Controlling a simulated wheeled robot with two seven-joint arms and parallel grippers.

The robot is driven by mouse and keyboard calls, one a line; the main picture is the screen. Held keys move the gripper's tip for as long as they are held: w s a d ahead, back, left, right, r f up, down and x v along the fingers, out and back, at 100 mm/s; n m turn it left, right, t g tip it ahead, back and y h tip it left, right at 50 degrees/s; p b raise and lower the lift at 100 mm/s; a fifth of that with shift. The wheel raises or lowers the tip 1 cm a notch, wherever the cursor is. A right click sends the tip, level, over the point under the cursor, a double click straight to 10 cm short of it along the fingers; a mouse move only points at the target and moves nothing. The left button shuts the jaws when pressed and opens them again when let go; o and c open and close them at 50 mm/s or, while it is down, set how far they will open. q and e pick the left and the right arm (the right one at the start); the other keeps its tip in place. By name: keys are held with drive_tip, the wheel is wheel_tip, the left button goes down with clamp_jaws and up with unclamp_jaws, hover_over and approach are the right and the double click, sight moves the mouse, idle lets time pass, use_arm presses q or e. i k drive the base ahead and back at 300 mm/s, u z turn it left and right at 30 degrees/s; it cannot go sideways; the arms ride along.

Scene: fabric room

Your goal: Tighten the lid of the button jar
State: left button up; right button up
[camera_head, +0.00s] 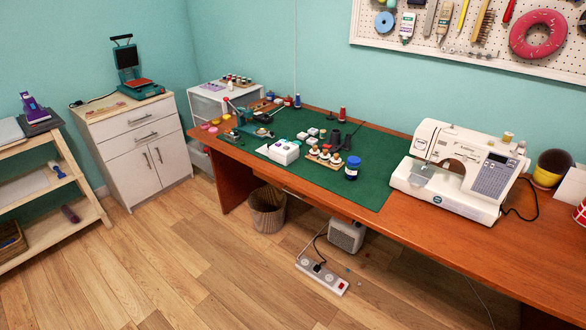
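A small dark blue jar (351,170) stands upright near the front edge of the green mat (385,160) on the wooden table. It looks like the button jar, with a blue top and a pale band around its body. At this size I cannot tell how the lid sits or what is inside. Neither of my grippers is in view.
A white sewing machine (461,170) stands right of the jar. A wooden rack of spools (325,157) and a white box (284,152) are to its left. A bin (267,210) and a power strip (322,276) are on the floor, which is otherwise largely clear.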

sight(352, 172)
drive_tip(key=u, duration=0.35)
drive_tip(key=i, duration=0.65)
drive_tip(key=z, duration=1.2)
